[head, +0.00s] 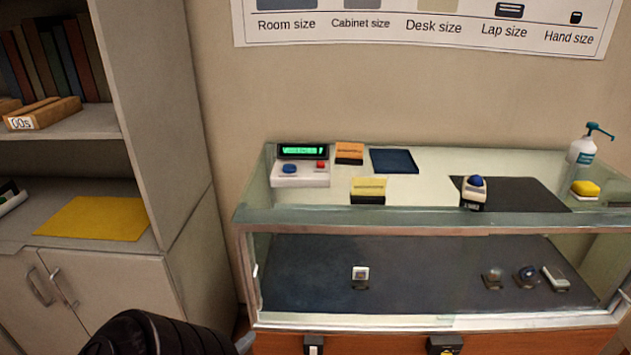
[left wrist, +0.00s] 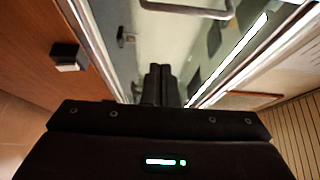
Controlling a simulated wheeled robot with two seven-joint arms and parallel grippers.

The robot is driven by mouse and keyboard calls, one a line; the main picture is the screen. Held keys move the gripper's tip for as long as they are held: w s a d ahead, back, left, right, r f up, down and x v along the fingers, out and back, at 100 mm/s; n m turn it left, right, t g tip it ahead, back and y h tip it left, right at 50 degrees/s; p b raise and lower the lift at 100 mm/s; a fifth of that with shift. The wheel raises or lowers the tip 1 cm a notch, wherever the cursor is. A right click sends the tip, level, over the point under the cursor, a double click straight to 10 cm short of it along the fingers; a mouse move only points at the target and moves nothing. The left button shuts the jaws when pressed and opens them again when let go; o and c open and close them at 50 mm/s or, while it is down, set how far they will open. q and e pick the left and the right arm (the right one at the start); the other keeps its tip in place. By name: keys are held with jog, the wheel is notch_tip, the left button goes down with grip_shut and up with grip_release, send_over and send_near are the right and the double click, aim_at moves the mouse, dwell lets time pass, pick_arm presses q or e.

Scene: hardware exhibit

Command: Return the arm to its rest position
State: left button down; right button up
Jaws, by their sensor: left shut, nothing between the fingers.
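My left arm (head: 160,335) shows as a black ribbed shape at the bottom left of the head view, in front of the cabinet and left of the glass display case. In the left wrist view my left gripper (left wrist: 160,78) has its two dark fingers together, with nothing held between them. The fingers point toward the display case, whose glass and frame fill the background; I cannot tell how far away it is. My right gripper is in neither view.
The glass display case (head: 420,217) holds small devices on its top and inner shelf. A white pump bottle (head: 582,150) stands at its right end. A shelf cabinet (head: 165,120) with a yellow sheet (head: 95,217) is at the left. Black fittings (head: 444,344) project from the case's wooden front.

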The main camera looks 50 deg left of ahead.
pick_arm(q)
jog(key=s+d+f+n+g+h, duration=0.1)
jog(key=d+f+n+g, duration=0.3)
jog(key=f, duration=0.7)
jog(key=s+d+f+n+g, duration=0.2)
jog(key=d+f+n+g, duration=0.15)
jog(key=f, duration=0.75)
jog(key=s+d+f+n+g+h, duration=0.2)
jog(key=s+d+f+g, duration=0.2)
jog(key=d+f, duration=0.3)
jog(key=s+d+f+n+g+h, duration=0.2)
jog(key=d+f, duration=0.6)
jog(key=d, duration=0.6)
jog(key=shift+s+f+g+h, duration=0.25)
jog(key=shift+s+g+h, duration=0.45)
jog(key=shift+s+g, duration=0.35)
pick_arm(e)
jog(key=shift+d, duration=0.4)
pick_arm(q)
jog(key=shift+w, duration=0.15)
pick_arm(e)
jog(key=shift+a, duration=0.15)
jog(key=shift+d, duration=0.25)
